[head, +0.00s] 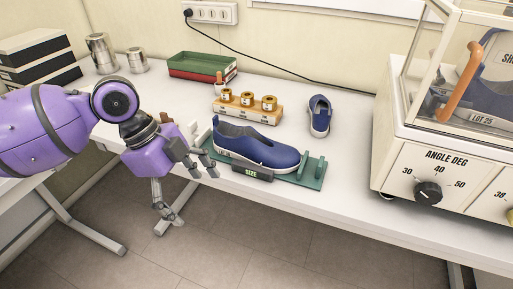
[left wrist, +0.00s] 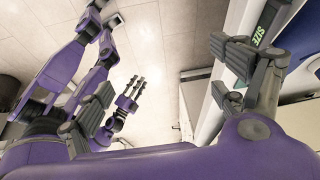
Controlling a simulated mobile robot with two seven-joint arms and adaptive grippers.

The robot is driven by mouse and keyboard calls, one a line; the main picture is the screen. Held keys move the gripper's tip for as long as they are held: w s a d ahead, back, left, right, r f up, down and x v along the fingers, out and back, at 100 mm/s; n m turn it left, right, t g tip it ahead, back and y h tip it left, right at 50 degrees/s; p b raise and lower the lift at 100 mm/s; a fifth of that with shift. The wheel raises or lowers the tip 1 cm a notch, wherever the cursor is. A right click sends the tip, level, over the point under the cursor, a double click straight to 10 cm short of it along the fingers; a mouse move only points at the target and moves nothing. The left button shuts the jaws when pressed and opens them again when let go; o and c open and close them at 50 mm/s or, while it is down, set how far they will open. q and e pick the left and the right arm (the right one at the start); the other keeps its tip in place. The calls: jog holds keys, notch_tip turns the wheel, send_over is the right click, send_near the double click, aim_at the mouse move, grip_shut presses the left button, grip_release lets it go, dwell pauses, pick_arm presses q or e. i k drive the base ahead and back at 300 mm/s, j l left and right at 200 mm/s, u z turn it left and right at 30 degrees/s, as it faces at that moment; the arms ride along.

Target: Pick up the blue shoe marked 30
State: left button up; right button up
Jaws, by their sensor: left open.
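A blue shoe (head: 255,148) with a white sole lies on a green stand (head: 315,175) with a black SIZE display at the table's front edge. A smaller-looking blue shoe (head: 319,116) sits behind it to the right. I cannot read a 30 on either shoe. My left gripper (head: 190,192) is open and empty, left of the stand at the table's front edge, with its fingers spread. In the left wrist view, the SIZE display (left wrist: 258,36) shows beyond one finger. My right gripper (left wrist: 130,92) shows small over the floor there; its opening is unclear.
Behind the stand are a wooden block with brass weights (head: 248,106) and a red-green tray (head: 203,66). Metal cups (head: 101,54) and boxes (head: 38,57) stand at the back left. A testing machine (head: 440,165) with another shoe inside fills the right side.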

aim_at(245, 143)
jog(key=i+l, duration=0.25)
jog(key=i, duration=0.2)
jog(key=i+l, duration=0.25)
jog(key=i, duration=0.2)
